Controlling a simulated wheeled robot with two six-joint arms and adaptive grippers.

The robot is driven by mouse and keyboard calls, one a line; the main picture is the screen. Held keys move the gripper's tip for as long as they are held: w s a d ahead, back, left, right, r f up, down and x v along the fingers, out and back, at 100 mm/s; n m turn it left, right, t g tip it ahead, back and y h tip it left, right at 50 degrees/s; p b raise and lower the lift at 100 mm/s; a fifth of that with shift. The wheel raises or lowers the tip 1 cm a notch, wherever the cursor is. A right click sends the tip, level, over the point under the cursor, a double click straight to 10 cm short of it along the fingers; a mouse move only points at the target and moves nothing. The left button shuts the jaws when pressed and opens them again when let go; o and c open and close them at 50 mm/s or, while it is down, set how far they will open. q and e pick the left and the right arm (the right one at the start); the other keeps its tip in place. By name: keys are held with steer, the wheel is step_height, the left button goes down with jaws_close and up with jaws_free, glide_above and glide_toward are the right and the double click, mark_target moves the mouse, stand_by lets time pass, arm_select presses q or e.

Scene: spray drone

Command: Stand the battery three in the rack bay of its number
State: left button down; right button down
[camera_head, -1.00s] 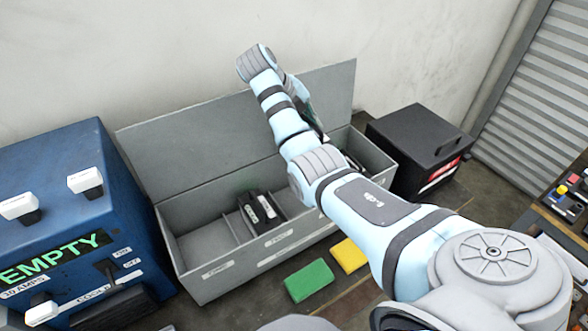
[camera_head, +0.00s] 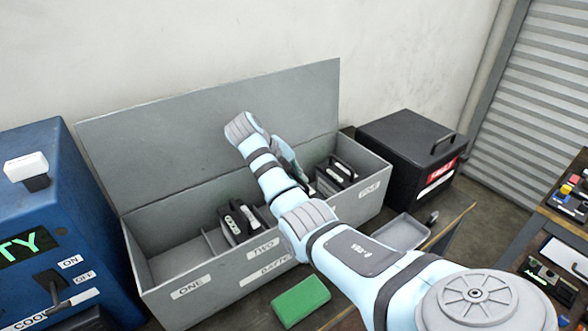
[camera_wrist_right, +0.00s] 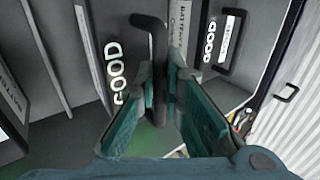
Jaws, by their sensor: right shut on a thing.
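The grey rack (camera_head: 262,292) stands open against the wall, with bay labels ONE and TWO readable at the left. A black battery with white labels (camera_head: 232,226) stands in the bay marked TWO. My right gripper (camera_head: 296,176) is low over the middle of the rack, mostly hidden by my arm. In the right wrist view its teal fingers (camera_wrist_right: 164,105) are shut on the black handle of a battery marked GOOD (camera_wrist_right: 113,70). Its number is not readable, and my arm hides the middle bay label. Another battery (camera_head: 338,172) stands toward the right end. My left gripper is not in view.
A blue machine (camera_head: 70,225) with switches stands close to the rack's left end. A black box (camera_head: 405,145) stands to its right. A green block (camera_head: 300,300) and a grey tray (camera_head: 402,232) lie in front. The bay marked ONE is empty.

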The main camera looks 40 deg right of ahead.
steer(key=shift+f, duration=0.65)
steer(key=shift+w+f, duration=0.1)
steer(key=shift+f, duration=0.25)
steer(key=c, duration=2.2)
jaws_free()
steer(key=shift+f, duration=0.1)
steer(key=o, duration=0.5)
steer(key=shift+a, duration=0.1)
steer(key=shift+s, duration=0.2)
